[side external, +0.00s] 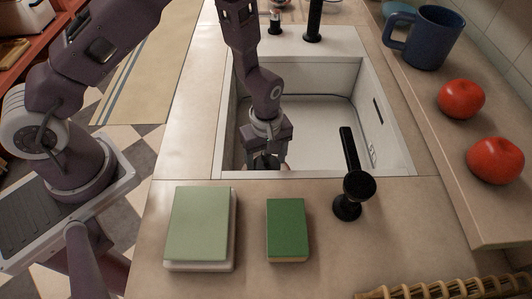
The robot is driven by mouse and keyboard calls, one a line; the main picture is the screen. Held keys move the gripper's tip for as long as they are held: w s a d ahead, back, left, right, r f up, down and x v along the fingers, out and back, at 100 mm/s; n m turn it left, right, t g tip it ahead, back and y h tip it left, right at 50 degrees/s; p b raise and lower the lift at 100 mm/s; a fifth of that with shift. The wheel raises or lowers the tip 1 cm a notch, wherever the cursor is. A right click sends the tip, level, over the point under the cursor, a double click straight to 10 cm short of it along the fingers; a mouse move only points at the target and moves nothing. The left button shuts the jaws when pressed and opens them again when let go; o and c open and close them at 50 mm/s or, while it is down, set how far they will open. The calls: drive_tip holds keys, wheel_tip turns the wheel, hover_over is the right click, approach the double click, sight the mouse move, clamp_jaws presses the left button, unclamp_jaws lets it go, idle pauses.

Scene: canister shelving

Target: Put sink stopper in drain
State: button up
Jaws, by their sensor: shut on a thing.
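The white sink (320,125) is set into the counter at the middle of the side external view. My gripper (264,162) points down into the near left part of the sink, just behind its front rim. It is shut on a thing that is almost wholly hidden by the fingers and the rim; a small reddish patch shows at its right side. I cannot make out the stopper's shape. The drain is not visible, as my gripper and the front wall hide part of the sink floor.
A black faucet (352,180) stands at the near right sink rim. A pale green book (198,222) and a dark green book (287,228) lie on the front counter. A blue mug (428,38) and two tomatoes (461,99) (496,160) are on the right ledge.

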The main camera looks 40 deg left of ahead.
sight(266, 169)
drive_tip(key=shift+f, duration=2)
drive_tip(key=o, duration=1.4)
drive_tip(key=shift+o, duration=0.2)
wheel_tip(266, 169, up, 7)
drive_tip(key=shift+r, duration=0.1)
